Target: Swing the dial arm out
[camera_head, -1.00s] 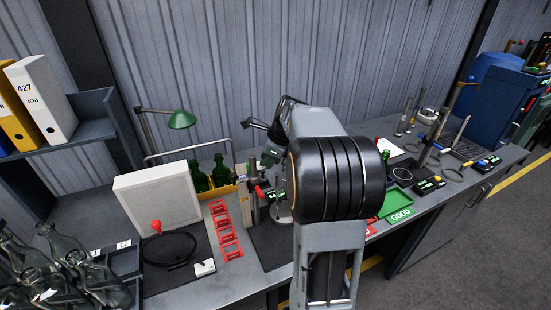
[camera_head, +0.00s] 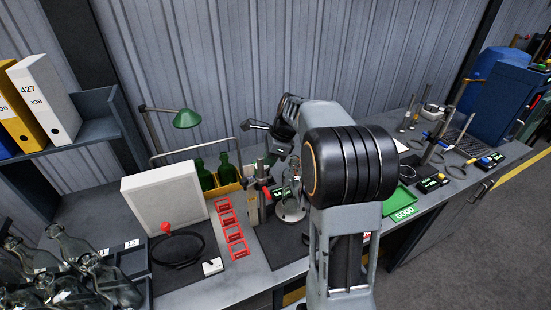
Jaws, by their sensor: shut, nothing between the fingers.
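The dial stand (camera_head: 253,205) is an upright post with red parts on a dark mat at the middle of the bench. A small red-tipped lever (camera_head: 266,192) shows on its side. I cannot make out clearly which part is the dial arm. A clear bottle (camera_head: 291,192) stands on a round base just right of the post. My gripper (camera_head: 272,158) is small and partly hidden by my own arm. It is shut and empty, near the top of the dial stand; I cannot tell whether it touches.
A white box-like panel (camera_head: 163,197) and a black ring with a red knob stand to the left. Red frames (camera_head: 232,232) lie beside the dark mat. Green bottles (camera_head: 205,175) stand behind. A green GOOD tray (camera_head: 404,212) lies to the right. A green lamp (camera_head: 187,118) overhangs the back.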

